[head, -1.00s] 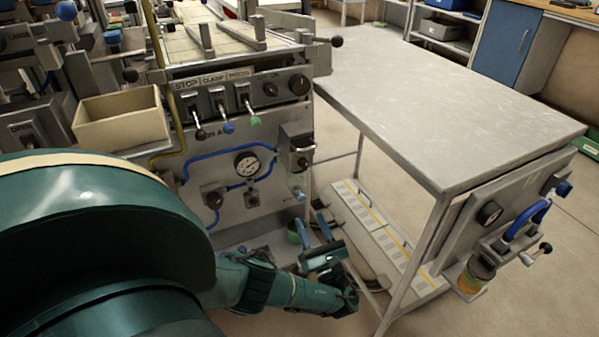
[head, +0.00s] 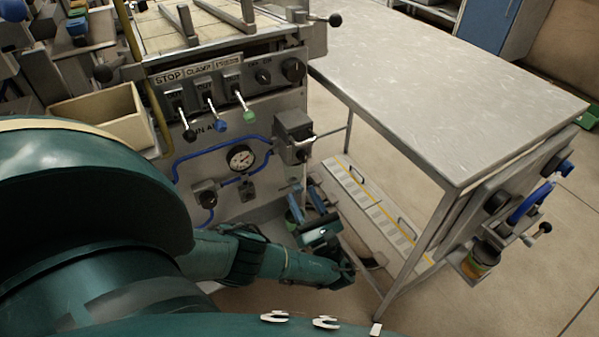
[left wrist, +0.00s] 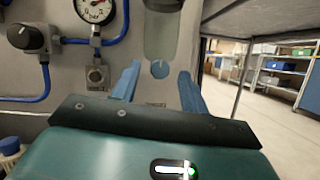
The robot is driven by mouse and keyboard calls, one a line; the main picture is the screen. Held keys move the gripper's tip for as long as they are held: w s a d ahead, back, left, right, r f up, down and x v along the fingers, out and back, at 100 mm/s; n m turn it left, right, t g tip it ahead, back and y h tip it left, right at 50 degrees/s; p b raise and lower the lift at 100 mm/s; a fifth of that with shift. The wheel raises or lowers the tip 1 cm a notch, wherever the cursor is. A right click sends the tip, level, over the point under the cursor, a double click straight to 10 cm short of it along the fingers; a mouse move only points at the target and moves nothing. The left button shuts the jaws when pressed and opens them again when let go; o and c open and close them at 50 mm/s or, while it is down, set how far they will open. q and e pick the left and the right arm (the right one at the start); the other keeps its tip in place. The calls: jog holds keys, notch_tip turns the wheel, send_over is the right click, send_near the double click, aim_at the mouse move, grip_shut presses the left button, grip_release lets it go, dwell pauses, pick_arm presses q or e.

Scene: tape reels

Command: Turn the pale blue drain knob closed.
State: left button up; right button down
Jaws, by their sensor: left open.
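The pale blue drain knob (left wrist: 159,69) is a small round disc at the bottom of a cloudy filter bowl (left wrist: 160,34). In the head view the bowl hangs under a grey filter unit (head: 293,130) on the machine's front panel; the knob is hard to make out there. My left gripper (head: 304,196) is open just below the bowl, its blue fingers pointing up toward it. In the left wrist view the knob appears between the two fingertips (left wrist: 159,72), with gaps on both sides; I cannot tell the depth between them. My right gripper is not in view.
A pressure gauge (head: 240,157), blue hoses and a black knob (head: 206,196) are on the panel left of the bowl. Toggle levers (head: 221,125) sit above. A metal table (head: 460,90) stands to the right, its leg (head: 415,255) near my left arm.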

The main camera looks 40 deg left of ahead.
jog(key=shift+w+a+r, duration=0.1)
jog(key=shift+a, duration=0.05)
pick_arm(q)
grip_shut()
dwell(0.5)
